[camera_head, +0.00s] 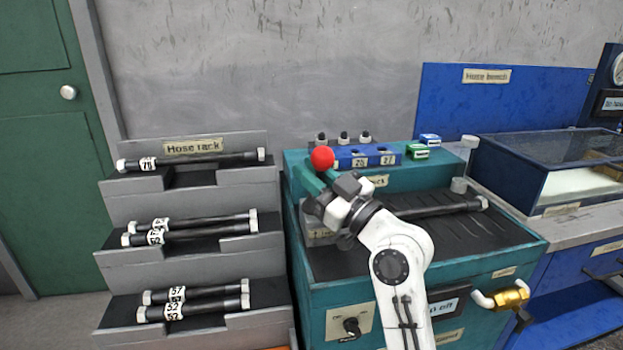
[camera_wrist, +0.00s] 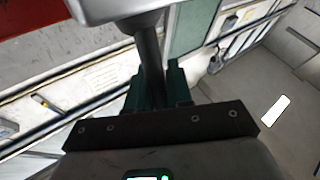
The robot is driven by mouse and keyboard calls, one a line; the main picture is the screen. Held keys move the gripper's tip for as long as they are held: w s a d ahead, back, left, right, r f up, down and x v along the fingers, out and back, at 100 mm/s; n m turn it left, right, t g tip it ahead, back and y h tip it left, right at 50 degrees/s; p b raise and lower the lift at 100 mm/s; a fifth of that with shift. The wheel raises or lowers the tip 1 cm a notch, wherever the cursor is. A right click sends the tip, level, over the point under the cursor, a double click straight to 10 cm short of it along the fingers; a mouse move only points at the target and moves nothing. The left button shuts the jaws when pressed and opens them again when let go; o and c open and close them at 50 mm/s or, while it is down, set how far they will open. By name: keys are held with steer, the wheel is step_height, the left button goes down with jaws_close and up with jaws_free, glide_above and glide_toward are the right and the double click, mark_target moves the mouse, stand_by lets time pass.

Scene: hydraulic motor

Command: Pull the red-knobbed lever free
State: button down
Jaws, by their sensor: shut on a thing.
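The red knob (camera_head: 322,157) of the lever stands at the back left of the teal bench, just above my gripper. My gripper (camera_head: 311,182) reaches up to it from the front, its green fingers just below the knob. In the wrist view a dark rod (camera_wrist: 149,60) runs down between the green fingers (camera_wrist: 158,88) of my gripper, which are shut on it. It looks like the lever's shaft. The lever's lower end is hidden behind my gripper in the head view.
A hose (camera_head: 432,209) lies on the teal bench's dark top (camera_head: 410,242). A hose rack (camera_head: 190,250) stands left, a glass-sided tank (camera_head: 545,165) right.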

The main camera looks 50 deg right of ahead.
steer(key=shift+f, duration=0.1)
steer(key=c, duration=1.1)
jaws_free()
steer(key=shift+s, duration=0.15)
steer(key=shift+s+f, duration=0.1)
steer(key=shift+s, duration=0.15)
steer(key=s+p, duration=0.5)
steer(key=s, duration=0.7)
steer(key=shift+s+d+p, duration=0.2)
steer(key=shift+s+p, duration=0.05)
steer(key=shift+p, duration=0.15)
